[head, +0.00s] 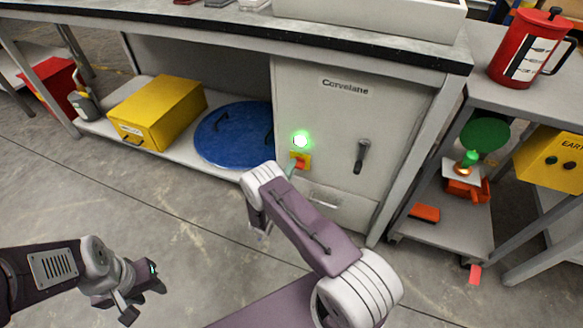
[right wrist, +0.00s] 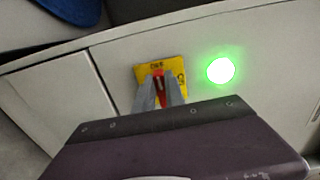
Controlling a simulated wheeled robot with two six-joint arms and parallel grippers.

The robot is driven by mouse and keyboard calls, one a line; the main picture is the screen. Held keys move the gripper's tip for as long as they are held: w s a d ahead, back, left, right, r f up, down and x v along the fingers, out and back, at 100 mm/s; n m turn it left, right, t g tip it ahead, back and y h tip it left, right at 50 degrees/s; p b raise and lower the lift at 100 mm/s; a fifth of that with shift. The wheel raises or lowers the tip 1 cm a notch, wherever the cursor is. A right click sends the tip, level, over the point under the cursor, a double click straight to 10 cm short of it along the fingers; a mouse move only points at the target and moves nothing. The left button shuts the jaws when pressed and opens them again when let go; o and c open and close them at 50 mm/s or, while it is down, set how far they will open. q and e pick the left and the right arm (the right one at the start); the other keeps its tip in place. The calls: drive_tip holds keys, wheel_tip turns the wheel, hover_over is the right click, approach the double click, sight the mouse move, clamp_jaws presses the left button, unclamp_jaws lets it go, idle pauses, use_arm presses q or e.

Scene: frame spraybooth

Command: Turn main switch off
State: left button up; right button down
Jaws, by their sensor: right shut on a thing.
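The main switch is a red handle (right wrist: 160,88) on a yellow plate (right wrist: 176,73) on the front of the grey cabinet. In the head view the yellow plate (head: 305,156) sits just below the lit green lamp (head: 300,140). My right gripper (right wrist: 160,98) is shut on the red handle, one finger on each side. In the head view my right wrist and arm partly cover that gripper. The plate's small lettering is hard to read. My left gripper (head: 143,292) hangs low over the floor at lower left, away from everything; its jaw opening is unclear.
The cabinet (head: 345,115), marked Corvelane, has a dark lever handle (head: 362,155) right of the switch. A yellow box (head: 160,105) and blue round lid (head: 225,135) lie on the shelf to the left. A side shelf with a red pot (head: 525,50) stands right.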

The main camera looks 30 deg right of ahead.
drive_tip(key=shift+f, duration=0.15)
drive_tip(key=c, duration=1.4)
unclamp_jaws()
drive_tip(key=p+v, duration=0.3)
drive_tip(key=v, duration=0.6)
drive_tip(key=shift+p, duration=0.35)
drive_tip(key=shift+s+d, duration=0.1)
